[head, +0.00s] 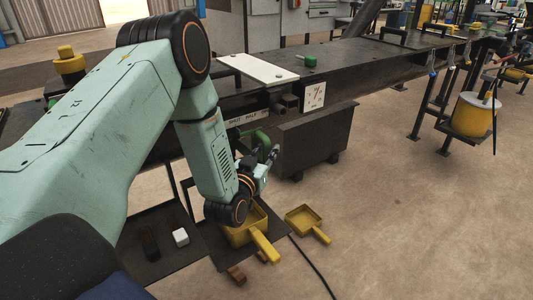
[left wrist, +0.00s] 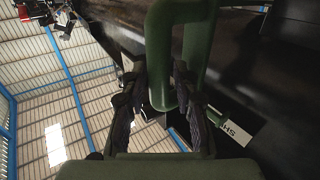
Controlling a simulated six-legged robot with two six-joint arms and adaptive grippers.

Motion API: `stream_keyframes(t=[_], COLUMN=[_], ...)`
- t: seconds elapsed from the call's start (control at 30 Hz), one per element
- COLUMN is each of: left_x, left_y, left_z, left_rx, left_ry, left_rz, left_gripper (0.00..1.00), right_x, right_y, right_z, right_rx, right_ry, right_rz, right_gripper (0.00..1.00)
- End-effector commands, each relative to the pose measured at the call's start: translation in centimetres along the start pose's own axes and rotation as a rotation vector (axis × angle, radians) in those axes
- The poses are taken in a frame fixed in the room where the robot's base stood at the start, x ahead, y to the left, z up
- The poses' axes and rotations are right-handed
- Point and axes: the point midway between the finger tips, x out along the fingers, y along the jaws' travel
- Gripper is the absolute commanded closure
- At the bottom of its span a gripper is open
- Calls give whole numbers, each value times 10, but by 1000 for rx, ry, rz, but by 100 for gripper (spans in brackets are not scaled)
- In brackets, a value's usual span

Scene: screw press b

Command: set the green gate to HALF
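The green gate handle (head: 264,140), a bent green bar, sticks out from the side of the dark press bed, below a pale strip (head: 246,117) lettered SHUT and HALF. My left gripper (head: 262,158) is at the handle, its fingers spread. In the left wrist view the green bar (left wrist: 162,50) bends down between the two fingers of the gripper (left wrist: 160,92). The right finger is close beside the bar; whether it touches cannot be told. Part of the strip (left wrist: 232,128) shows there, upside down. My forearm hides some of the gate area. My right gripper is not in view.
A dark bin (head: 310,140) stands just right of the gripper.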

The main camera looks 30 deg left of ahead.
Motion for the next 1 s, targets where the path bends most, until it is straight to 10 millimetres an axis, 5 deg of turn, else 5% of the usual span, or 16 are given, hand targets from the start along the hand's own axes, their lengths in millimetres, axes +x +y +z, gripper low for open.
stream_keyframes(t=[0.27, 0.63, 1.0], left_x=[5, 6, 5], left_y=[0, -1, -1], left_z=[-1, -1, 0], left_rx=[0, 0, 0], left_ry=[-1, 0, 0], left_rz=[0, 0, 0], left_gripper=[70, 100, 100], right_x=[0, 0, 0], right_y=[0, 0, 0], right_z=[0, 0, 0], right_rx=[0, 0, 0], right_ry=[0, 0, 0], right_rz=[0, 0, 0], right_gripper=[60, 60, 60])
